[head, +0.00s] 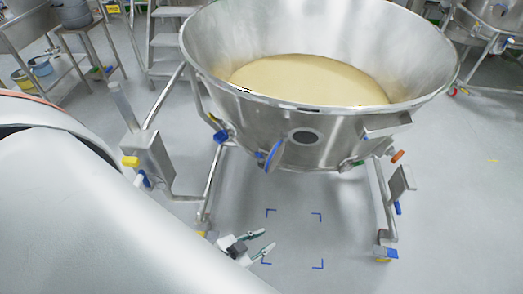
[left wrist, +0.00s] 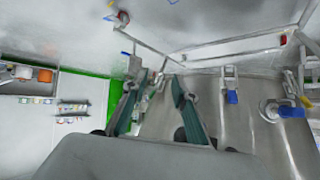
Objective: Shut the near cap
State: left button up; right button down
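The large steel bowl (head: 230,110) has a dark round port (head: 303,137) low on its front wall. A thin blue-edged disc (head: 272,156), which looks like the near cap, stands out from the wall just left of the port, seen nearly edge-on. It appears swung open. My left gripper (head: 266,240) is below and in front of the bowl, low over the floor, clear of the disc. Its two fingers are apart and empty, also in the left wrist view (left wrist: 157,80). My right gripper is not in view.
The bowl holds pale yellow material (head: 310,78) and stands on a tubular frame. A box with a yellow knob (head: 131,162) is on its left leg. Blue corner marks (head: 317,216) lie on clear floor beneath. Steps (head: 168,40) stand behind.

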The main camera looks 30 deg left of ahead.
aim_at(269, 166)
jog(key=k+j, duration=0.1)
jog(key=j, duration=1)
jog(key=k+j, duration=0.15)
jog(key=j, duration=0.4)
jog(key=i+z, duration=0.05)
